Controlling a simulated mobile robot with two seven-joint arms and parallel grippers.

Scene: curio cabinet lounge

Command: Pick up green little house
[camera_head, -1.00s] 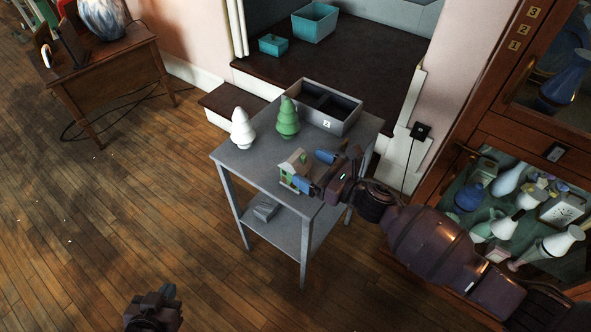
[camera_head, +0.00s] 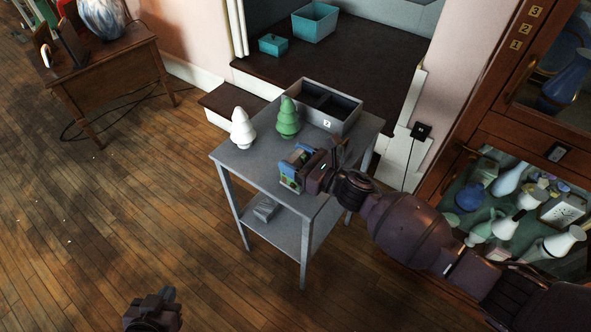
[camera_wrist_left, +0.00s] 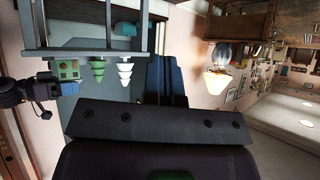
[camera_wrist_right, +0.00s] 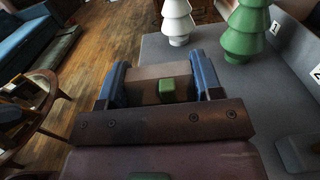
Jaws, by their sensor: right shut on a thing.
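In the right wrist view, the house's roof with a green chimney (camera_wrist_right: 166,90) sits between the fingers. My left gripper (camera_head: 160,296) is low over the floor, away from the table. In the left wrist view its blue fingers (camera_wrist_left: 166,80) are together and empty.
A white tree (camera_head: 242,130) and a green tree (camera_head: 288,120) stand behind the house. A grey divided box (camera_head: 345,125) is at the table's back. A grey object (camera_head: 265,208) lies on the lower shelf. An open cabinet with vases (camera_head: 510,185) is right.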

